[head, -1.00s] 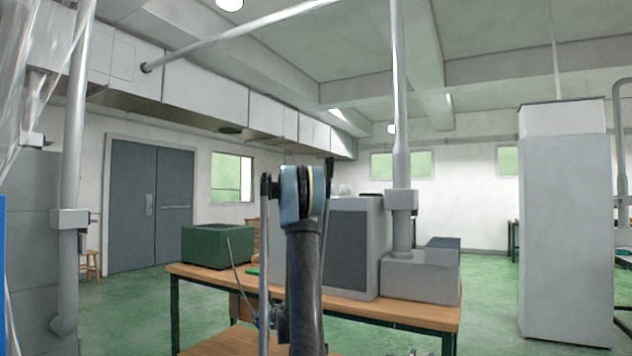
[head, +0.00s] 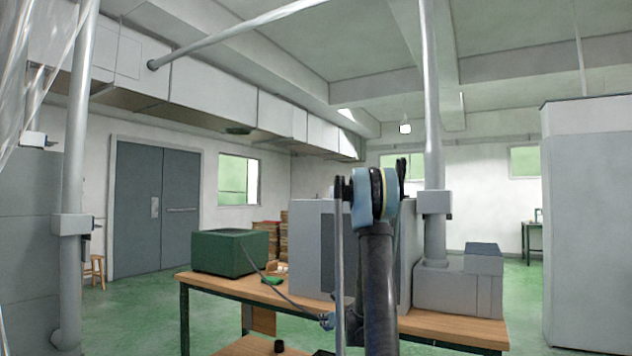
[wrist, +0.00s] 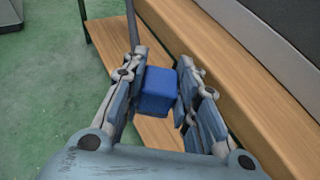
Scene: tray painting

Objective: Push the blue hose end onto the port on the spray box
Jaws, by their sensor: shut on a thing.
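The blue hose end (wrist: 157,92) is a blue block between the two fingers of my gripper (wrist: 163,60) in the wrist view. My gripper is shut on it, clear of the table front. A dark hose (wrist: 132,22) runs up from beside it; in the head view the hose (head: 285,295) slopes down from a green box to my gripper (head: 327,321), small and partly behind my arm. A grey box with a dark front panel (head: 308,248), which may be the spray box, stands on the table, partly hidden by my arm. I cannot make out a port.
The wooden table (head: 450,328) has a lower shelf (wrist: 160,140). The green box (head: 229,252) stands at its left end and a grey ducted unit (head: 455,290) at its right. A tall grey cabinet (head: 597,230) stands at right. Green floor is open at left.

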